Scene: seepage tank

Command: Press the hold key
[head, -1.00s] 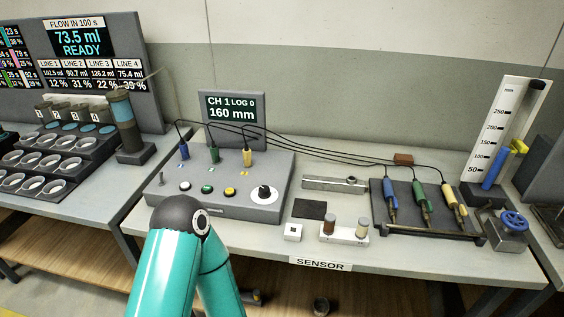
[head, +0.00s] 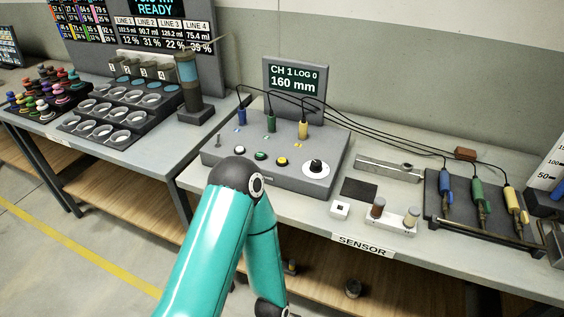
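A grey control box (head: 250,178) stands on the sensor table, with a white button (head: 238,149), a green button (head: 261,155), a yellow button (head: 282,161) and a round knob (head: 316,167) on top. A small white block (head: 340,209) with a dark mark on its top lies in front of the box, to the right. I cannot read a hold label on any of them. Neither gripper shows.
Blue, green and yellow probes (head: 479,206) rest in a dark rack (head: 440,228) at right, their cables running to the box. A holder with two small cylinders (head: 392,217) and a dark pad (head: 359,188) lie near the front edge. Another table (head: 190,139) with cups stands left.

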